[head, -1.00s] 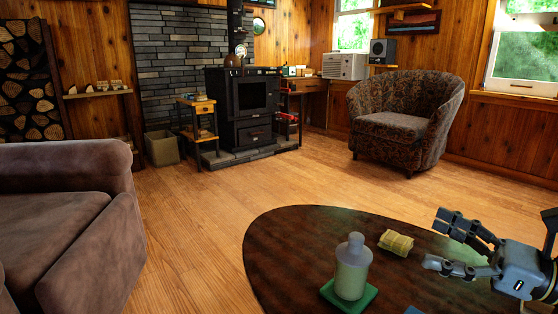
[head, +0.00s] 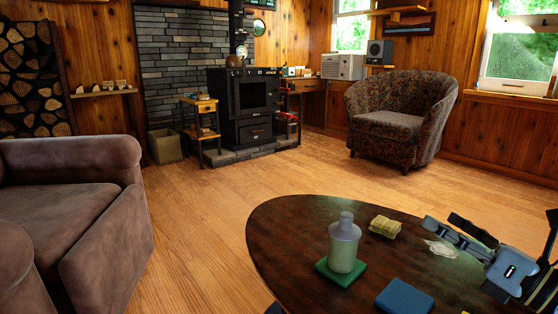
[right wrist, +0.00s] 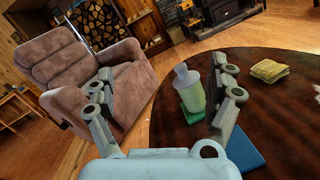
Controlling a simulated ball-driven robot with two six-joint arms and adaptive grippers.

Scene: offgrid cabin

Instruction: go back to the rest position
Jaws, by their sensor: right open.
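My right gripper (head: 442,220) is open and empty, above the right part of the dark oval table (head: 290,240). In the right wrist view its two fingers (right wrist: 162,70) stand wide apart with nothing between the pads. A pale green bottle (head: 344,246) stands upright on a green square pad (head: 326,268), left of the gripper. My left gripper is not in view.
On the table also lie a yellow folded cloth or sponge (head: 385,227), a blue block (head: 404,298) and a clear crumpled piece (head: 441,248) near the right gripper. A brown sofa (head: 85,195) stands left, a patterned armchair (head: 395,125) at the back. Wooden floor between is clear.

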